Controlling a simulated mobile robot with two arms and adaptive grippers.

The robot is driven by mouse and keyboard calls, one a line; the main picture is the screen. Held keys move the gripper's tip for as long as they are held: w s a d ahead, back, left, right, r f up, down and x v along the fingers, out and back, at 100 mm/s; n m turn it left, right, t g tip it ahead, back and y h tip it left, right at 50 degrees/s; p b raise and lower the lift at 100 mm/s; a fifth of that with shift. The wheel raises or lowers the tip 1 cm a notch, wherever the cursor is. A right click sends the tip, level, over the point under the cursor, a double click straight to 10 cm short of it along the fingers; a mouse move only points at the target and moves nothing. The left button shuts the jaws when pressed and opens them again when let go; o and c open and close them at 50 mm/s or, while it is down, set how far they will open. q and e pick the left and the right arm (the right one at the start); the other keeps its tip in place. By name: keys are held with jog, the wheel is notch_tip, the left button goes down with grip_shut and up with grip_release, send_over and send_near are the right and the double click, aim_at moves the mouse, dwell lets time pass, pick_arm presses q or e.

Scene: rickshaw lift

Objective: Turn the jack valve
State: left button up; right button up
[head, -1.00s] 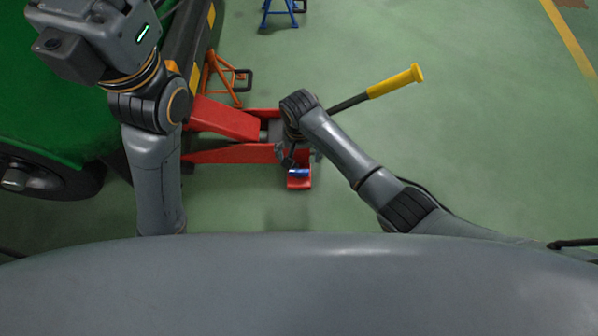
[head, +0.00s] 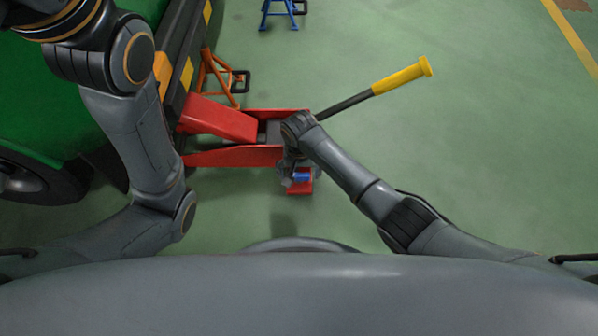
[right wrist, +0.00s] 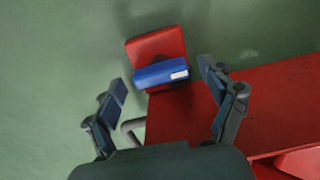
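The red floor jack (head: 225,157) stands on the floor beside the green vehicle. Its blue valve (head: 302,176) is at the jack's near end, over a small red plate. In the right wrist view the blue valve (right wrist: 160,73), with a white patch at one end, lies ahead of the fingertips and slightly towards the top. My right gripper (right wrist: 161,88) is open, one finger on each side of the valve, and not closed on it. In the head view my right gripper (head: 297,172) is partly hidden by my arm. My left gripper is out of view; only the left arm links show.
The jack's yellow-ended handle (head: 400,76) rises to the right. An orange jack stand (head: 219,75) stands beside the green vehicle (head: 50,90), and a blue stand (head: 279,12) is farther back. The green floor at right is clear.

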jog(key=c, duration=1.1)
jog(key=shift+o, duration=0.2)
